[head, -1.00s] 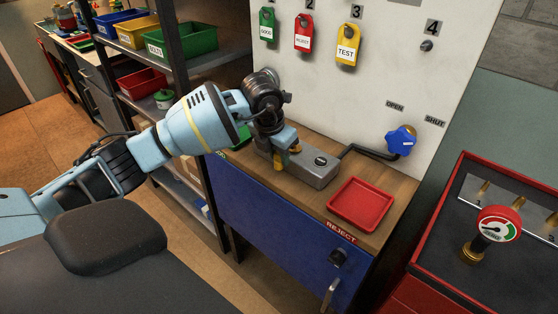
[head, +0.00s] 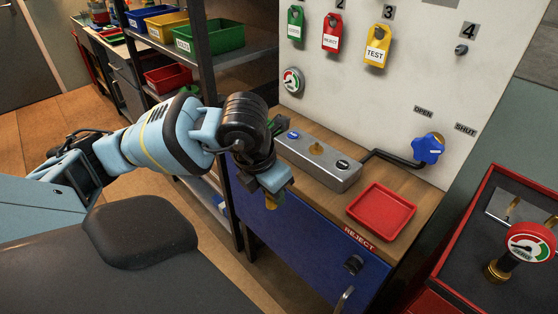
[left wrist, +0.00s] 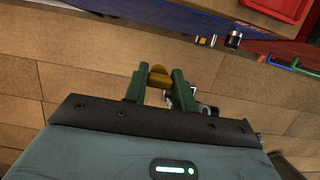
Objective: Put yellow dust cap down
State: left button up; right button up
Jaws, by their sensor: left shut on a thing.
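The yellow dust cap (head: 271,202) is held in my left gripper (head: 273,190). In the left wrist view the cap (left wrist: 158,76) sits between the two green fingers, with wood-coloured floor behind it. My left gripper is shut on it and hangs in front of the blue cabinet, off the bench's front edge. The grey metal block (head: 318,162) on the bench is clear of the gripper, with a brass fitting (head: 316,149) bare on its top. My right gripper is not in view.
A red tray (head: 381,211) lies on the bench (head: 345,220) by the REJECT label. A blue valve knob (head: 428,149) and a gauge (head: 291,81) are on the white panel. A red-rimmed case with a gauge (head: 527,243) stands right. Shelves with bins stand behind my arm.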

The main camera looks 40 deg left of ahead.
pick_arm(q)
jog(key=shift+s, duration=0.25)
jog(key=shift+d, duration=0.1)
jog(key=s+d+f+m+g, duration=0.1)
jog(key=s+d+m+g, duration=0.1)
jog(key=m, duration=1.5)
jog(key=s+d+f+m+g, duration=0.1)
jog(key=d+m+g, duration=0.3)
jog(key=m, duration=1.4)
jog(key=s+d, duration=0.1)
jog(key=d, duration=0.2)
jog(key=shift+f, duration=0.3)
jog(key=shift+d, duration=0.1)
